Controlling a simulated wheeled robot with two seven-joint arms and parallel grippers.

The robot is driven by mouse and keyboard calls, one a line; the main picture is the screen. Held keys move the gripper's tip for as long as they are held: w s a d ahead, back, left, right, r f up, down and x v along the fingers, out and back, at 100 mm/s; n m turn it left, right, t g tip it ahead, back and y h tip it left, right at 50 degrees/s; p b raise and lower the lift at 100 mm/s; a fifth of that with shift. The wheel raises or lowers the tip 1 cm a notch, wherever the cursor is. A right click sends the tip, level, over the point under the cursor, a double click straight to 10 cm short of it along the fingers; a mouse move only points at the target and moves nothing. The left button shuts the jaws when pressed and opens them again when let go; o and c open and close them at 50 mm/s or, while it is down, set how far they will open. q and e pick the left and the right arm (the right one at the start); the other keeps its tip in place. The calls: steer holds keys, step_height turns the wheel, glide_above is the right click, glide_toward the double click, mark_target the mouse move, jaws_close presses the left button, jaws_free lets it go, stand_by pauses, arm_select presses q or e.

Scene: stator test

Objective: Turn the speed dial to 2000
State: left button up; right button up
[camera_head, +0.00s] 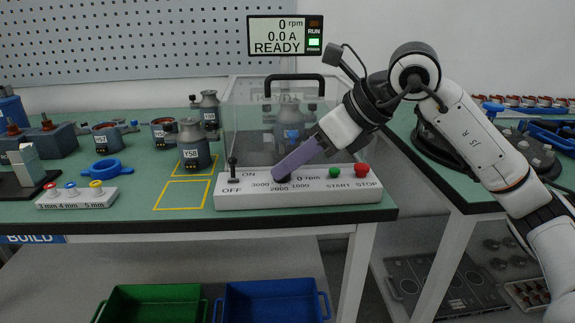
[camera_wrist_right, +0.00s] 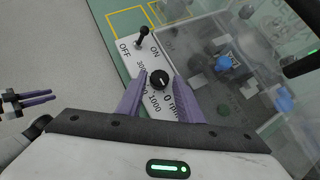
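The black speed dial (camera_wrist_right: 160,79) sits on the white control panel (camera_wrist_right: 118,47), with 3000, 2000, 1000 and 0 rpm printed around it. Its white mark appears to point towards 0 rpm. My right gripper (camera_wrist_right: 159,84) is open, its purple fingers either side of the dial with small gaps. In the head view, my right gripper (camera_head: 281,176) covers most of the dial. The display (camera_head: 285,35) reads 0 rpm, 0.0 A, READY. My left gripper (camera_wrist_right: 50,96) shows at the left of the wrist view; its opening is unclear. It is outside the head view.
The panel also carries a lever switch (camera_head: 233,168), a green START button (camera_head: 334,172) and a red STOP button (camera_head: 361,170). A clear cover (camera_head: 240,105) with a black handle stands behind the dial. A stator (camera_head: 193,145) stands to the left.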

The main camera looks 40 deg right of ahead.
steer(key=shift+x, duration=0.8)
arm_select(q)
steer(key=shift+w, duration=0.3)
arm_select(e)
steer(key=shift+w, duration=0.1)
arm_select(q)
steer(key=shift+r, duration=0.1)
arm_select(e)
steer(key=c, duration=0.8)
arm_select(q)
steer(key=shift+w, duration=0.1)
arm_select(e)
steer(key=shift+o, duration=0.2)
arm_select(q)
steer(key=shift+r, duration=0.15)
